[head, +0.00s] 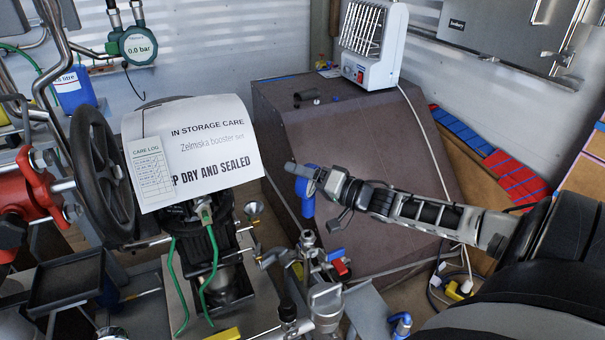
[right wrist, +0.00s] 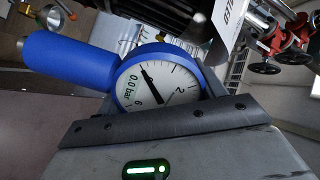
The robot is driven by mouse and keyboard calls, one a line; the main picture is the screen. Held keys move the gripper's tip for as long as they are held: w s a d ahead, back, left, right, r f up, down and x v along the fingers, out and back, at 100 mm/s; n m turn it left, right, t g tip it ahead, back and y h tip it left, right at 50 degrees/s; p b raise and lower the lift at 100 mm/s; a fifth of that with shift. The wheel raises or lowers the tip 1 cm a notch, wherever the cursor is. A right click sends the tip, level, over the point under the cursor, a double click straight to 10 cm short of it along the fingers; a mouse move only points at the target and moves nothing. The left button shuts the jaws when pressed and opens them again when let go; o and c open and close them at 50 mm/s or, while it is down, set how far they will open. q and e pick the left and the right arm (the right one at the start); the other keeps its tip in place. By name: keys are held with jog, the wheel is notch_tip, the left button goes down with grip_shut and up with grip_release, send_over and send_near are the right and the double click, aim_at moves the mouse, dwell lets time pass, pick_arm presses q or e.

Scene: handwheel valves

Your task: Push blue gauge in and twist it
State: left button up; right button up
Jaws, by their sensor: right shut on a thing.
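The blue gauge (head: 306,198) is at the tip of my right gripper (head: 300,172), near the middle of the head view. In the right wrist view the gauge (right wrist: 72,62) shows a thick blue cylindrical stem to the left and a round white dial reading 0.0 bar. My right gripper is shut on the gauge; a dark finger (right wrist: 165,118) lies across the lower edge of its dial. Gripper and gauge appear held in the air in front of a brown box, and I see no socket touching the stem. My left gripper is not in view.
A pump assembly with a paper sign (head: 205,145) stands left of the gripper. Valves and pipe fittings (head: 325,300) are below it. A black handwheel (head: 100,175) and red valve (head: 25,215) are at left. A brown box (head: 350,150) carries a white heater (head: 375,45).

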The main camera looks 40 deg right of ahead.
aim_at(303, 200)
pick_arm(q)
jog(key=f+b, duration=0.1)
jog(key=b, duration=0.2)
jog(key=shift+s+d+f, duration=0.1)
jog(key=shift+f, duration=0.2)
pick_arm(e)
notch_tip(303, 200, down, 5)
jog(key=shift+f, duration=0.1)
pick_arm(q)
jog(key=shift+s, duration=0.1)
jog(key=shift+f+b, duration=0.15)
jog(key=shift+b, duration=0.15)
pick_arm(e)
jog(key=shift+f, duration=0.2)
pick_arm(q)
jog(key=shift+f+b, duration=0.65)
pick_arm(e)
jog(key=shift+f, duration=0.9)
jog(key=shift+o, duration=0.7)
jog(key=shift+c, duration=0.7)
